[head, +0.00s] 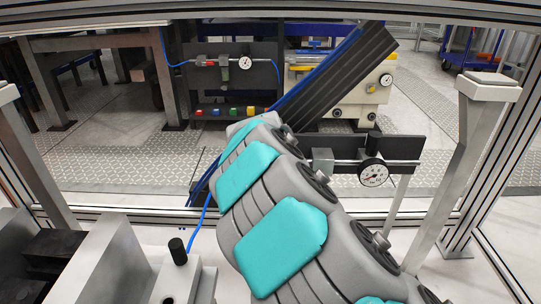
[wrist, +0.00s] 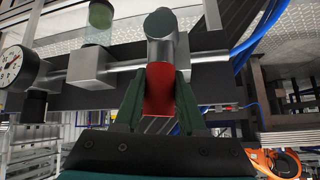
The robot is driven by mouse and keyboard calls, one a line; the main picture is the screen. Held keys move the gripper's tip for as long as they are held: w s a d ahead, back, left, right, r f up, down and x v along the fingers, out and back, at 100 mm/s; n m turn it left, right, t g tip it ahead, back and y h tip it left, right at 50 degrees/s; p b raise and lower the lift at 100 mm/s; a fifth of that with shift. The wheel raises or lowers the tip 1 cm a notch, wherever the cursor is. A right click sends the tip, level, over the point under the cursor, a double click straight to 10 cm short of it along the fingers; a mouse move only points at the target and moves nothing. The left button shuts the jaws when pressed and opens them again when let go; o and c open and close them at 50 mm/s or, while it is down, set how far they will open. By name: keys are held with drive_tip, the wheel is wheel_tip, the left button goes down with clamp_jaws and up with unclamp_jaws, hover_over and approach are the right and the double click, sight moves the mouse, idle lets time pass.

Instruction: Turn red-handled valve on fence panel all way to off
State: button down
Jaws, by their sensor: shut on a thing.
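The red valve handle (wrist: 158,92) is in the middle of the wrist view, attached below a grey cylindrical valve body (wrist: 165,45) on a metal pipe. My gripper (wrist: 161,82) is shut on the handle, with one dark green finger on each side of it. The dark fence panel (head: 408,149) shows right of my arm in the head view. My arm hides the valve and the gripper there. The handle's exact angle relative to the pipe is hard to tell.
A round pressure gauge (head: 373,173) sits on the panel's pipe, and also at the wrist view's left edge (wrist: 14,64). A clear greenish bowl (wrist: 99,25) is on the same line. Blue hoses (wrist: 262,30) run beside it. A frame post (head: 478,130) stands at the right.

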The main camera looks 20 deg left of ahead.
drive_tip(key=shift+a+h, duration=0.25)
drive_tip(key=shift+h, duration=0.05)
drive_tip(key=shift+s+f, duration=0.1)
idle(0.3)
drive_tip(key=c, duration=0.5)
unclamp_jaws()
drive_tip(key=shift+a, duration=0.1)
drive_tip(key=v, duration=0.8)
drive_tip(key=shift+b, duration=0.4)
drive_tip(key=shift+f, duration=0.1)
idle(0.4)
